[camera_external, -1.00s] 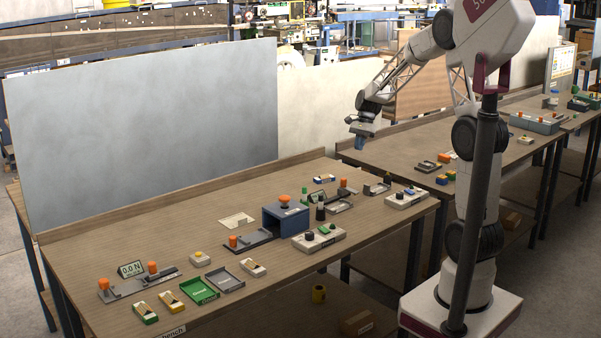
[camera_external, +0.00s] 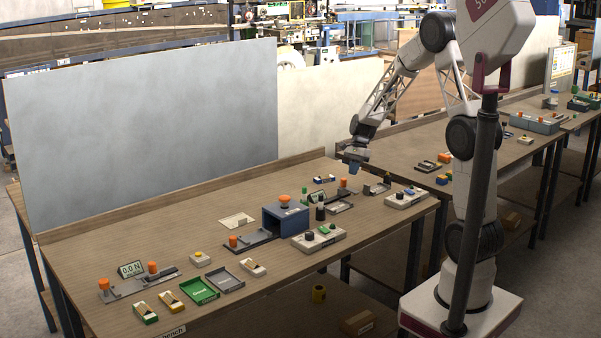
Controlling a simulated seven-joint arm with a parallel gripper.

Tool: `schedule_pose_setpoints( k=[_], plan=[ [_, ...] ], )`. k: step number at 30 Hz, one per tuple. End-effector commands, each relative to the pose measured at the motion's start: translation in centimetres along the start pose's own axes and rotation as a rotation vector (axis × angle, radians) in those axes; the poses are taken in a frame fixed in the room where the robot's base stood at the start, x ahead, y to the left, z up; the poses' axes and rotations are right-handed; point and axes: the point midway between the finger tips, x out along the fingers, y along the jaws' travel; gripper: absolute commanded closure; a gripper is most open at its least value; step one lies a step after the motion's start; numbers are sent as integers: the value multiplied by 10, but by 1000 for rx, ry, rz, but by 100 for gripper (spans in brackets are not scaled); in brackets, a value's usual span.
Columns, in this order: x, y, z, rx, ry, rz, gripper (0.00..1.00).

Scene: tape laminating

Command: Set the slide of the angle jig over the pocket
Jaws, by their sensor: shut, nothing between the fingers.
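My gripper (camera_external: 353,171) is shut and empty, pointing down over the back right part of the near bench. It is above and apart from a small grey fixture with an orange knob (camera_external: 343,183). A grey tray (camera_external: 340,207) lies in front of that knob. Just right is another small grey fixture with a dark knob (camera_external: 387,179). The angle jig is not clearly identifiable among these fixtures. At this size I cannot make out its slide or pocket, or how they sit.
A blue box (camera_external: 285,221) stands mid-bench, with a grey rail and orange knob (camera_external: 233,241) at its left. Control boxes (camera_external: 319,239) and (camera_external: 407,198) line the front. A green tray (camera_external: 200,290) lies front left.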

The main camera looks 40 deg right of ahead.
Motion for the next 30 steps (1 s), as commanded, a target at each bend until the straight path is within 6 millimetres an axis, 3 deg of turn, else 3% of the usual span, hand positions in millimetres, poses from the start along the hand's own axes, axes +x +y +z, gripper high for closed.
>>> schedule_pose_setpoints(
  k=[9,30],
  plan=[
    [10,0,31,-1,0,-1,100],
    [15,-2,43,-2,0,-1,100]
  ],
)
